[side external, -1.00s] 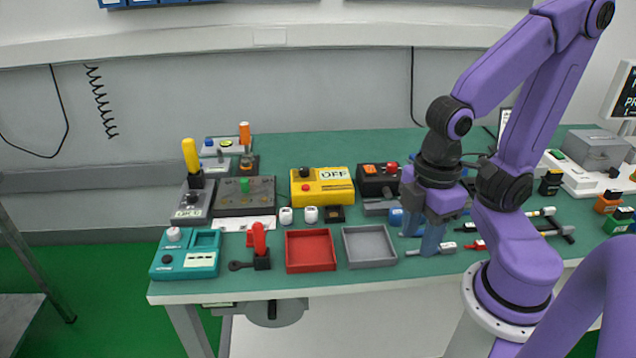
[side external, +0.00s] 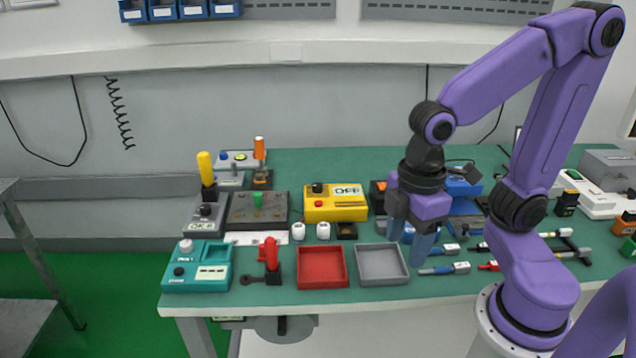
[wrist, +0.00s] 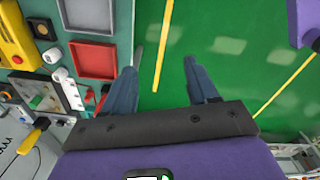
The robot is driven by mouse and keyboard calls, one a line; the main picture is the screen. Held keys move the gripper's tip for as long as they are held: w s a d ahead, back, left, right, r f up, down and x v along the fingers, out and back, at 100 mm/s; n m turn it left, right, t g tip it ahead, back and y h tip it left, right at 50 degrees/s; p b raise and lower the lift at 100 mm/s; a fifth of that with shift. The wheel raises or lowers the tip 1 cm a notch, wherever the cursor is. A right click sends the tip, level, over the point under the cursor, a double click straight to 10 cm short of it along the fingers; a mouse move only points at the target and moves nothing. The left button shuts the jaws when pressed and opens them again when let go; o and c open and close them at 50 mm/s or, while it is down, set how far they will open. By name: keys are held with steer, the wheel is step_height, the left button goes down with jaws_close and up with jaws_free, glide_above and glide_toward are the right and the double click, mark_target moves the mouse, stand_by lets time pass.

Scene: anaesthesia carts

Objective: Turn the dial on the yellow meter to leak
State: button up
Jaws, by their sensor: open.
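The yellow meter (side external: 336,210) sits at the middle of the bench, with a display (side external: 347,190) reading OFF. Its black dial (side external: 317,188) is on the top left, above a red button (side external: 319,204). My gripper (side external: 408,243) is open and empty, pointing down to the right of the meter and nearer the front, by the grey tray's right side. In the wrist view the open fingers (wrist: 163,58) have green floor between them. Part of the yellow meter (wrist: 14,42) shows at the upper left edge there.
A red tray (side external: 322,286) and a grey tray (side external: 383,282) lie at the front. Two white-capped bottles stand before the meter. A black box (side external: 377,197) is close on its right. A teal device (side external: 197,285), a red-handled part and upright levers stand left; tools lie right.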

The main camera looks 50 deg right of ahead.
steer(key=w+a+r, duration=0.2)
steer(key=w+r, duration=0.1)
steer(key=w, duration=0.9)
steer(key=n, duration=0.3)
glide_above(318, 184)
steer(key=s, duration=0.1)
steer(key=f, duration=0.2)
steer(key=shift+h, duration=0.3)
steer(key=f, duration=1.6)
steer(key=shift+w+a+f, duration=0.1)
steer(key=shift+w, duration=0.3)
steer(key=c, duration=1.1)
